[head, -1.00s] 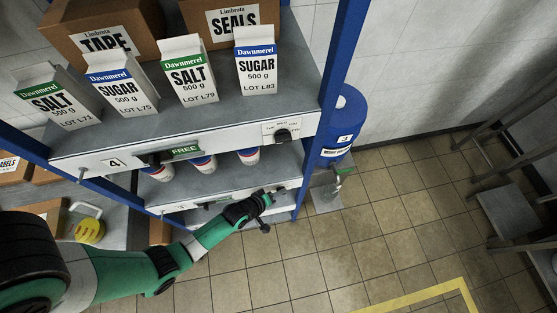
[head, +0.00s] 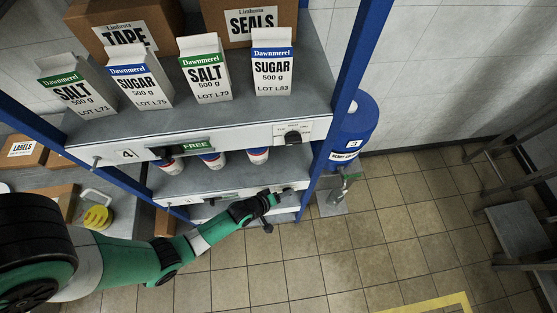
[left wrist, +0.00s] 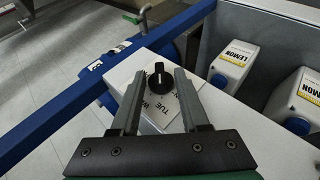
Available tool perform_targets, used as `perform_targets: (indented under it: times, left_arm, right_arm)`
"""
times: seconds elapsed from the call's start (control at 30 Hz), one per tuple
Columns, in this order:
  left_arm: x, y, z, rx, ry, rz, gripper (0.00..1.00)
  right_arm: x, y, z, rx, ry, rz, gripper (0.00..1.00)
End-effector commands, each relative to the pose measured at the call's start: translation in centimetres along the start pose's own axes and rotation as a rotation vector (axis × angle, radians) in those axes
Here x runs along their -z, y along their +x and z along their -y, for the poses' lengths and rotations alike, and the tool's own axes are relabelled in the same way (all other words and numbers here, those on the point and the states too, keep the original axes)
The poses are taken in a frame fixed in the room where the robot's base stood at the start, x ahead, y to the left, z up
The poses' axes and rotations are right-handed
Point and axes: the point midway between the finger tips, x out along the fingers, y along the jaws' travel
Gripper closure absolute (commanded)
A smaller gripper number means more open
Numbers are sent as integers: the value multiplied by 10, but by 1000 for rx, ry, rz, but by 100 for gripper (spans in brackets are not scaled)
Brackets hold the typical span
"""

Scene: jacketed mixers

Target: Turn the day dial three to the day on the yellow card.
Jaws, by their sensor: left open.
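A black dial knob (left wrist: 157,76) with a white pointer line sits on a white day plate (left wrist: 183,100) in the left wrist view. "TUE" and part of a "W" word are readable there; the rest is hidden or too small. My left gripper (left wrist: 160,82) is open, its two fingers on either side of the knob, with a gap visible. In the head view my left gripper (head: 276,197) is at the right end of a lower shelf's front edge. Another black dial (head: 292,137) is on the upper shelf's front. I see no yellow card. My right gripper is not in view.
Blue rack posts (head: 352,85) flank the shelves. Cartons (head: 272,72) stand on the upper shelf. White bottles with blue caps (left wrist: 235,62) stand beside the dial plate. A blue drum (head: 352,130) stands right of the rack.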

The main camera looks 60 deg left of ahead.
Motion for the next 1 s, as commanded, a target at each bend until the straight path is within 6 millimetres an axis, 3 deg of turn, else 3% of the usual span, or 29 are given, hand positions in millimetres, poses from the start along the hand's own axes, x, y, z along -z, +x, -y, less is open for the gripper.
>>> perform_targets:
  times: [0.3,0.5,1.0]
  left_arm:
    - [1,-72,-2,2,-1,0,55]
    - [0,-104,-1,1,-1,0,55]
    - [0,-111,0,1,0,0,55]
  right_arm:
    - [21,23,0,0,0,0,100]
    - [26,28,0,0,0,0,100]
    - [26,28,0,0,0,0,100]
